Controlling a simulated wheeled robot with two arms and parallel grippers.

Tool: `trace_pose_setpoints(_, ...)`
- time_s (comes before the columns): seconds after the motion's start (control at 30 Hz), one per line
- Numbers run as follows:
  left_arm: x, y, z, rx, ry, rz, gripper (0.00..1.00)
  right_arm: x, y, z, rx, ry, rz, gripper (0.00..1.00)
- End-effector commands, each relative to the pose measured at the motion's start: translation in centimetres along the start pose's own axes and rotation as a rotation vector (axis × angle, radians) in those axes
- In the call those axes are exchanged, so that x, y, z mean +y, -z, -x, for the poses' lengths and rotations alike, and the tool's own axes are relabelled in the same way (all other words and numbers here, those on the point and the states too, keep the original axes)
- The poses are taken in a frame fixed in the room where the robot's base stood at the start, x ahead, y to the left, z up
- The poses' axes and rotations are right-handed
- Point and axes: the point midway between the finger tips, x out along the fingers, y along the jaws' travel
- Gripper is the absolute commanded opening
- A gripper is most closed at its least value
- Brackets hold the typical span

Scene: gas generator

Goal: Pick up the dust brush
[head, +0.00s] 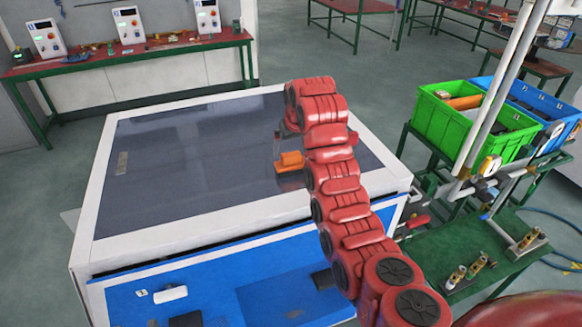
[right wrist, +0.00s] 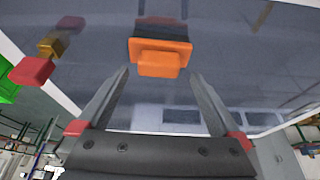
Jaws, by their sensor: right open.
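The dust brush (head: 290,161) is orange and lies on the dark top of the white-framed table. In the right wrist view the orange brush (right wrist: 160,58) is upper centre, with a dark part behind it. My right gripper (right wrist: 160,76) is open, its two grey fingers pointing at the brush with a gap between them. The brush appears just beyond the fingertips, not gripped. In the head view my red right arm reaches over the table and hides most of the gripper; a grey part shows just above the brush. My left gripper is not in view.
A green crate (head: 470,125), a blue crate (head: 535,105) and pipework stand at right. A bench (head: 130,58) with white devices stands at the back left.

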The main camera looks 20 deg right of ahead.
Motion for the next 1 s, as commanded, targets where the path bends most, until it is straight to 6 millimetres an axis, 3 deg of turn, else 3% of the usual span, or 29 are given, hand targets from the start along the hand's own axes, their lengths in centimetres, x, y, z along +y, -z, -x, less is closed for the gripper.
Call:
trace_pose_setpoints(0.13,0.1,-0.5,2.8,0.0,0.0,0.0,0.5,0.0,-0.2,-1.9,0.001,-0.003,0.003,1.0)
trace_pose_setpoints(0.37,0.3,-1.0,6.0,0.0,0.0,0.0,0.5,0.0,0.0,-2.7,0.003,0.001,-0.001,1.0)
trace_pose_setpoints(0.4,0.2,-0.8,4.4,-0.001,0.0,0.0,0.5,0.2,0.3,-2.4,-0.003,0.001,-0.002,1.0)
trace_pose_setpoints(0.47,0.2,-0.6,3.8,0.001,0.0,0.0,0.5,0.1,0.3,-3.1,-0.007,0.002,-0.001,1.0)
trace_pose_setpoints(0.8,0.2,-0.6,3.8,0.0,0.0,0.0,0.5,0.1,0.3,-4.2,0.001,0.001,-0.001,1.0)
trace_pose_setpoints(1.0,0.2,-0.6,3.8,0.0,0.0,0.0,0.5,0.1,0.3,-4.2,0.001,0.001,-0.001,0.66)
